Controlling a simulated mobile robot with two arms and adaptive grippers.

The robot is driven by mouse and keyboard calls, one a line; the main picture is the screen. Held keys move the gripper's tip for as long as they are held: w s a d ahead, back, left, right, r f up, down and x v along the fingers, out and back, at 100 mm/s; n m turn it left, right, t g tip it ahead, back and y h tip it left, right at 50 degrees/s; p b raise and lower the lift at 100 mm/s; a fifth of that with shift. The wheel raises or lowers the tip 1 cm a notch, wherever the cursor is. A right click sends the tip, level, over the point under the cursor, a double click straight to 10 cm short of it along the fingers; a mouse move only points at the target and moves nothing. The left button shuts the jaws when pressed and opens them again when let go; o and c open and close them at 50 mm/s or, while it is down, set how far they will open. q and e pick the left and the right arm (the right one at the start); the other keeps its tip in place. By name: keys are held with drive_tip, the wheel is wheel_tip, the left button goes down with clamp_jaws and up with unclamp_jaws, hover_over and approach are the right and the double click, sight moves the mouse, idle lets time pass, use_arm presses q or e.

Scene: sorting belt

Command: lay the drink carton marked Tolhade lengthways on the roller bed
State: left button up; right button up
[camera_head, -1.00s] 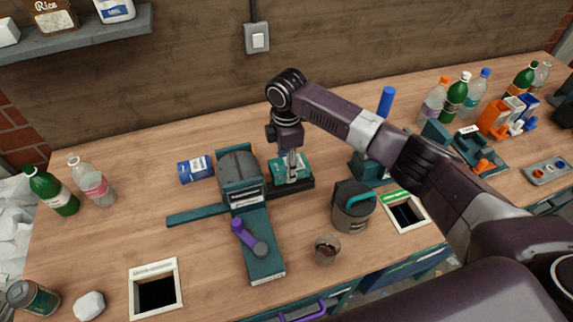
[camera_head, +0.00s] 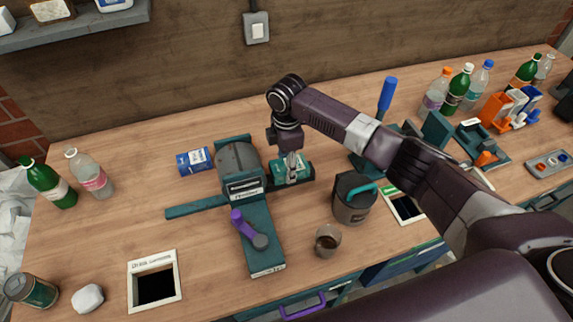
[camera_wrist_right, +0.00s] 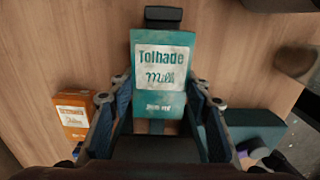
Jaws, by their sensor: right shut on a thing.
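The teal drink carton marked Tolhade Milk (camera_wrist_right: 162,70) lies label up between the fingers of my right gripper (camera_wrist_right: 160,115). In the head view the carton (camera_head: 281,177) is at the dark bed strip (camera_head: 308,182), right of the grey-drummed machine (camera_head: 240,165). Its long side appears to run along the strip, whose dark end (camera_wrist_right: 163,17) shows past the carton in the wrist view. My right gripper (camera_head: 291,176) is shut on the carton from above. I cannot tell whether the carton touches the strip. My left gripper is out of view.
An orange carton (camera_wrist_right: 74,114) lies beside the gripper in the wrist view. Bench openings lie left and right.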

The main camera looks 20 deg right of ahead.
drive_tip(key=shift+f, duration=0.2)
drive_tip(key=o, duration=0.8)
drive_tip(key=shift+o, duration=0.2)
